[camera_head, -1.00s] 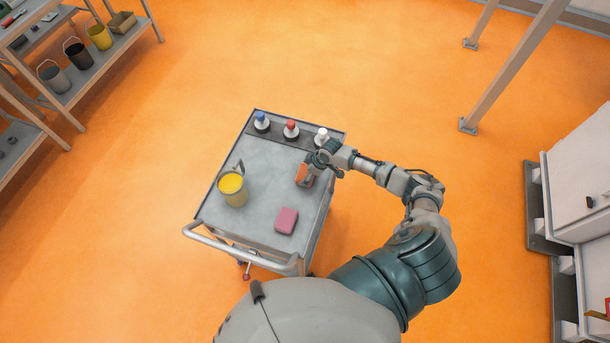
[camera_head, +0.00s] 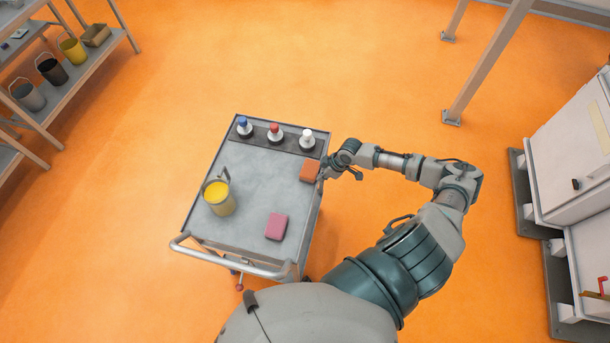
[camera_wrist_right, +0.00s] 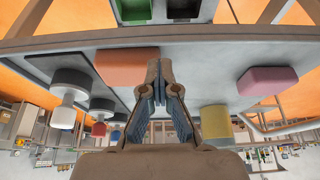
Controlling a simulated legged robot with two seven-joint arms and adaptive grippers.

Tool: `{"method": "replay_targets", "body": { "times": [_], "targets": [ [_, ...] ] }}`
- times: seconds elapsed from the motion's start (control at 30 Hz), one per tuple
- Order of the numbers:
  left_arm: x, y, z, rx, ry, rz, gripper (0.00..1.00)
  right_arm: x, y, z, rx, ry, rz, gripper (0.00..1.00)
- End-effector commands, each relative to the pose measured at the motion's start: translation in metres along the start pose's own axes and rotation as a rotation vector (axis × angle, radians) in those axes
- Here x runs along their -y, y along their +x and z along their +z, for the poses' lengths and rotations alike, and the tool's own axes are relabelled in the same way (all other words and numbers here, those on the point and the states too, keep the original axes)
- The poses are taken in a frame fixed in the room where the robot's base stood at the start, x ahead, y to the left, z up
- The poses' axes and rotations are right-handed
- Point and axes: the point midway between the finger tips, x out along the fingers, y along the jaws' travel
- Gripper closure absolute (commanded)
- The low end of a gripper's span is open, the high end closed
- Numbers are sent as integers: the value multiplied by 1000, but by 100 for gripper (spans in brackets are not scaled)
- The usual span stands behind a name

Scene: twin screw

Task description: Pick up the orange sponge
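The orange sponge (camera_head: 310,171) is a small block lying near the right edge of the grey cart top (camera_head: 262,168). In the right wrist view it shows as an orange block (camera_wrist_right: 127,66) left of the fingers. My right gripper (camera_head: 322,183) is low beside the sponge on its right, at the cart's edge. In the right wrist view its fingers (camera_wrist_right: 159,88) converge, with the sponge not between them. My left gripper does not show.
A pink sponge (camera_head: 276,226) and a yellow can (camera_head: 219,194) stand on the cart. Bottles with blue (camera_head: 243,127), red (camera_head: 275,132) and white (camera_head: 307,139) tops line its far rack. A shelf with buckets (camera_head: 52,70) is far left. The cart's middle is clear.

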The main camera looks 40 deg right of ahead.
Motion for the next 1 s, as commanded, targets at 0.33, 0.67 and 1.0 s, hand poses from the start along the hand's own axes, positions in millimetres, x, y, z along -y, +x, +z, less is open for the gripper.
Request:
{"method": "replay_targets", "body": {
  "times": [0.33,0.67,1.0],
  "targets": [
    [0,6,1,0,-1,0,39,-2,-24,41,-3,-2,3,100],
    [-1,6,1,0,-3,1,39,-2,-29,45,-6,-3,5,100],
    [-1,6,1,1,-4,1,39,-4,-28,47,-8,-2,3,50]
  ]
}}
